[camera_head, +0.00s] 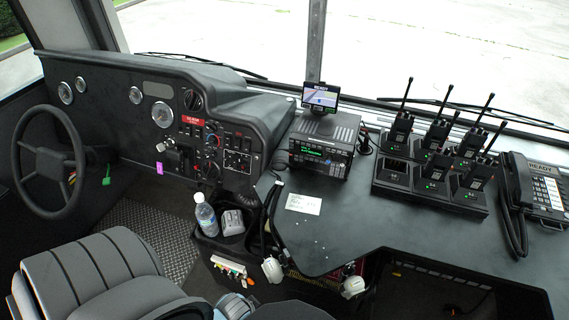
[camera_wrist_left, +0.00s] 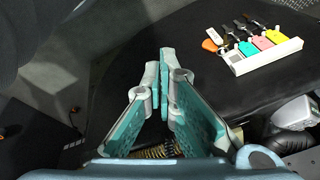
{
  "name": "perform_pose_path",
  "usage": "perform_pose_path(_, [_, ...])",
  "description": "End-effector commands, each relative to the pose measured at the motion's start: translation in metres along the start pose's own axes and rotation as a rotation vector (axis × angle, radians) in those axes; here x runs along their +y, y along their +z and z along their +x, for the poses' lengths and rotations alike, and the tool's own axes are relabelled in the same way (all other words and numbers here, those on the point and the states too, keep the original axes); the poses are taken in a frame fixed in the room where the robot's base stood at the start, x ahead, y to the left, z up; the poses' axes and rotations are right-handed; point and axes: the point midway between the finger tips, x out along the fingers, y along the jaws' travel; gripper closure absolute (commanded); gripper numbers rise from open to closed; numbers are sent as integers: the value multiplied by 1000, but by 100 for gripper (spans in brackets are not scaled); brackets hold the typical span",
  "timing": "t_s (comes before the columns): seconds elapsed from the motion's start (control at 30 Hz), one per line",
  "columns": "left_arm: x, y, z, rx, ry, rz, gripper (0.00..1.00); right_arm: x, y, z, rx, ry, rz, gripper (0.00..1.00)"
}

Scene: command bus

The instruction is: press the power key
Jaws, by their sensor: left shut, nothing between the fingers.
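My right gripper is in neither view.
A white holder (camera_wrist_left: 265,58) with coloured tags lies right of my left gripper. A water bottle (camera_head: 205,215) stands near the dashboard. Several handheld radios stand in a charger (camera_head: 430,195), beside a desk phone (camera_head: 545,190). The desktop (camera_head: 340,235) before the radio is mostly clear.

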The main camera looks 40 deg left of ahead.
Motion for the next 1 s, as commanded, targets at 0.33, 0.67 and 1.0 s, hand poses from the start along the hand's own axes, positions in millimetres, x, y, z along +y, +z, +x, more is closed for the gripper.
perform_pose_path(0.33, [-34,-81,-150,127,-105,211,100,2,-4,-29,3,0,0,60])
perform_pose_path(0.67, [-137,-186,-160,133,-744,1412,100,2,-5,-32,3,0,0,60])
perform_pose_path(1.0, [-172,-260,-192,-288,-1314,2372,100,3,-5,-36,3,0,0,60])
